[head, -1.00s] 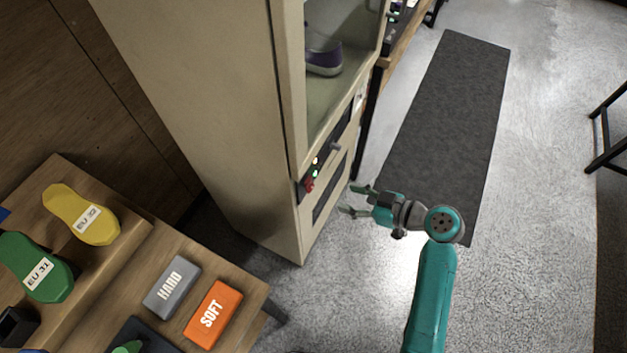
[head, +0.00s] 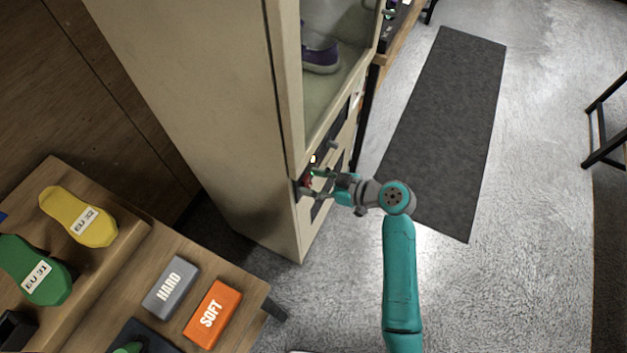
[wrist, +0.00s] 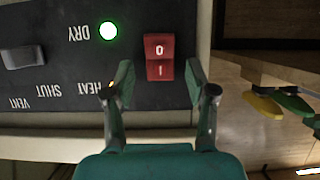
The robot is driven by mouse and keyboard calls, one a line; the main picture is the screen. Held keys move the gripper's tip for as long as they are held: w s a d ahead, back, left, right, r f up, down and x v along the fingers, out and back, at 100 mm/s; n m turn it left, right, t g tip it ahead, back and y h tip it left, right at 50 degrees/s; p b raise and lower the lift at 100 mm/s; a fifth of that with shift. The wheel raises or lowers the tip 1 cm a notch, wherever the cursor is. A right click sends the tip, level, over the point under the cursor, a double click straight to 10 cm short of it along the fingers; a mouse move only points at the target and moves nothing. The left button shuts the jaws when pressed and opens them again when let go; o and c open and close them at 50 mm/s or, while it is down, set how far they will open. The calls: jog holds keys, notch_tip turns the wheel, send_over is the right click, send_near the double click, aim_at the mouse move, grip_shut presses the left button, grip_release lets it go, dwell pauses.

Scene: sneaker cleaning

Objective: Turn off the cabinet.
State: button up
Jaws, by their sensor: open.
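The beige cabinet (head: 225,120) stands tall in the middle of the head view. Its dark control panel (wrist: 60,85) fills the upper left of the wrist view, upside down. A red rocker switch (wrist: 160,57) marked 0 and I sits on the panel. A green light (wrist: 108,31) labelled DRY glows to its left. My gripper (wrist: 158,78) is open and empty, with one finger on each side of the switch's lower end in the picture; I cannot tell whether they touch the panel. In the head view my gripper (head: 314,184) is at the panel and partly hides the switch.
A grey lever (wrist: 22,57) sits on the panel by the VENT, SHUT and HEAT labels. A purple shoe (head: 321,58) is behind the cabinet's window. A wooden table (head: 190,247) with grey and orange blocks stands at the left. A dark mat (head: 445,130) lies on open floor to the right.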

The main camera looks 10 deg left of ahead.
jog(key=shift+a, duration=0.2)
grip_shut()
jog(key=shift+f, duration=0.1)
jog(key=shift+d+f+t+y, duration=0.15)
jog(key=shift+t+y, duration=0.1)
jog(key=shift+y, duration=0.5)
jog(key=shift+f+t+y, duration=0.2)
jog(key=shift+t+y, duration=0.1)
jog(key=shift+y, duration=0.4)
jog(key=shift+d+f+t+y, duration=0.15)
jog(key=shift+t+y, duration=0.1)
jog(key=shift+y, duration=0.5)
